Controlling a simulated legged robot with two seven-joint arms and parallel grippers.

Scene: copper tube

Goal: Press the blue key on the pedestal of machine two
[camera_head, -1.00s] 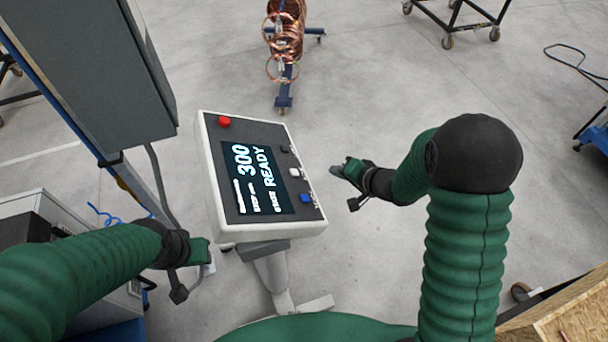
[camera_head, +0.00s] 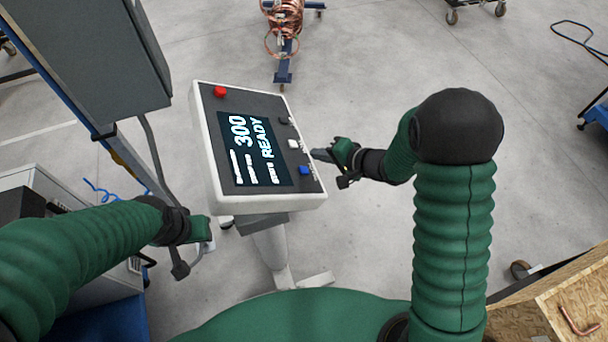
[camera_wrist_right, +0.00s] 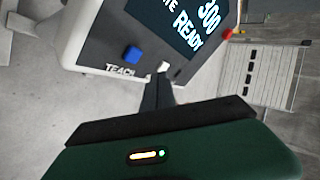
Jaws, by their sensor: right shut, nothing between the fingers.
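The pedestal (camera_head: 207,150) carries a tilted panel with a lit screen that reads "300" and "READY". The blue key (camera_head: 304,170) is at the panel's near right corner, in line with a white key (camera_head: 293,144) and a black key (camera_head: 284,121). In the right wrist view the blue key (camera_wrist_right: 132,54) stands above the word "TEACH", left of the white key (camera_wrist_right: 163,67). My right gripper (camera_head: 316,154) is shut and empty, just right of the panel edge. In the wrist view its fingertips (camera_wrist_right: 157,74) appear near the white key. My left gripper (camera_head: 208,232) is left of the pedestal; its fingers are unclear.
A red button (camera_head: 220,91) is at the panel's far left corner. A grey cabinet (camera_head: 95,65) stands at left. Copper coils (camera_head: 283,25) hang on a blue stand behind. A wooden crate (camera_head: 560,300) is at lower right. Floor right of the panel is clear.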

